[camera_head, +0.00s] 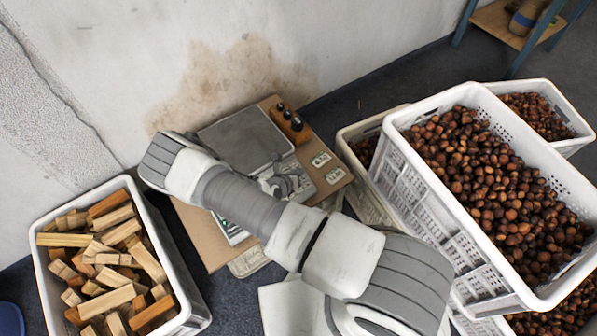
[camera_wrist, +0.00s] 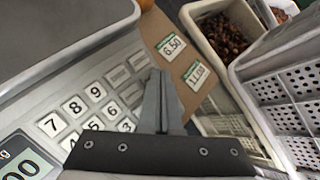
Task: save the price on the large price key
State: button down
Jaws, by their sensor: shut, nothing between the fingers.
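The scale's metal pan (camera_head: 240,138) shows behind my arm in the head view and at the upper left of the wrist view (camera_wrist: 50,35). In the wrist view, its keypad has number keys such as the 9 key (camera_wrist: 95,91) and wider grey keys (camera_wrist: 117,75) beside them. I cannot read the labels on the wider keys, so I cannot tell which is the large price key. My gripper (camera_wrist: 161,75) is shut and empty over the right side of the keypad, hiding some keys. I cannot tell whether its tips touch a key. The display (camera_wrist: 22,168) is cut off at lower left.
Two price cards, 6.50 (camera_wrist: 171,46) and 11.00 (camera_wrist: 196,75), lie right of the keypad. A wooden block with dark weights (camera_head: 290,122) stands behind. White crates of chestnuts (camera_head: 395,150) stand close on the right; a crate of wood blocks (camera_head: 38,262) is at left.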

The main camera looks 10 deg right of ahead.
dwell(0.5)
jog(key=shift+s+d+r+p, duration=0.1)
jog(key=shift+s+r+p, duration=0.1)
jog(key=shift+r+p, duration=0.55)
jog(key=shift+p, duration=0.3)
jog(key=r+p, duration=0.1)
jog(key=s+r+p, duration=0.1)
jog(key=r+p, duration=0.2)
jog(key=p, duration=0.1)
jog(key=shift+s+d+r, duration=0.2)
jog(key=shift+d+r, duration=0.1)
jog(key=shift+r, duration=0.05)
jog(key=shift+f, duration=0.1)
dwell(1.8)
